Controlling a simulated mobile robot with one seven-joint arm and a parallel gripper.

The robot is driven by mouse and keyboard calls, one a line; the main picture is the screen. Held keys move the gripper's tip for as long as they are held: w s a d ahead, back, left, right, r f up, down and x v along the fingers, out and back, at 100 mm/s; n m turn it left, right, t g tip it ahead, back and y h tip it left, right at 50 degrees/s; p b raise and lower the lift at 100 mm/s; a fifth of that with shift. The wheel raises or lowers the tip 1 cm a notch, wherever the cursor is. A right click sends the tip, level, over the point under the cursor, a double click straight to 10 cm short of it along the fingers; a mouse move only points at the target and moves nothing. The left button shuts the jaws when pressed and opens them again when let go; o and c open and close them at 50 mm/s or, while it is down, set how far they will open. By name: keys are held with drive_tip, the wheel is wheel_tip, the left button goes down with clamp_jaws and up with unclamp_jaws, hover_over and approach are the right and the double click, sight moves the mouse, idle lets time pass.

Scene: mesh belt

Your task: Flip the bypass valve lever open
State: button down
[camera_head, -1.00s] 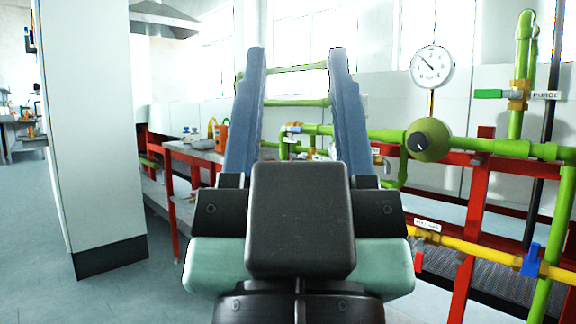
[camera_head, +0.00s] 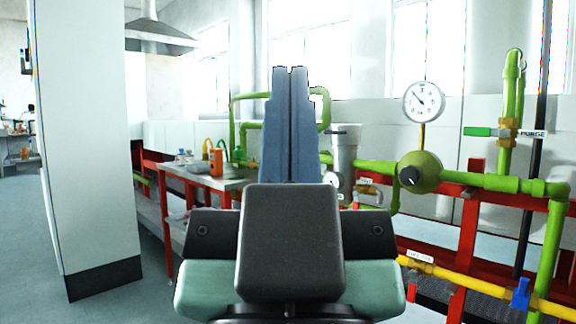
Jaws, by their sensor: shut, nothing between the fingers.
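My gripper (camera_head: 288,72) points away from the camera with its two blue-grey fingers pressed together and nothing between them. Several valves stand to its right. A green lever (camera_head: 477,132) sits beside a brass valve and a label reading PURGE on the upright green pipe. A blue lever (camera_head: 521,292) and a red lever (camera_head: 411,286) are on the yellow pipe. A brass valve (camera_head: 369,191) with a small label is just right of my fingers. I cannot read which label says bypass. My fingers appear apart from all the levers and hide part of the pipework.
A round gauge (camera_head: 424,102) stands above a green ball-shaped body (camera_head: 421,172) with a black knob. A grey cylinder (camera_head: 345,152) stands close right of my fingers. A red-framed bench (camera_head: 208,177) is behind left. A white column (camera_head: 88,150) stands left, with open floor beside it.

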wheel_tip(320, 180, up, 37)
drive_tip(key=p, duration=3.5)
drive_tip(key=shift+r, duration=0.2)
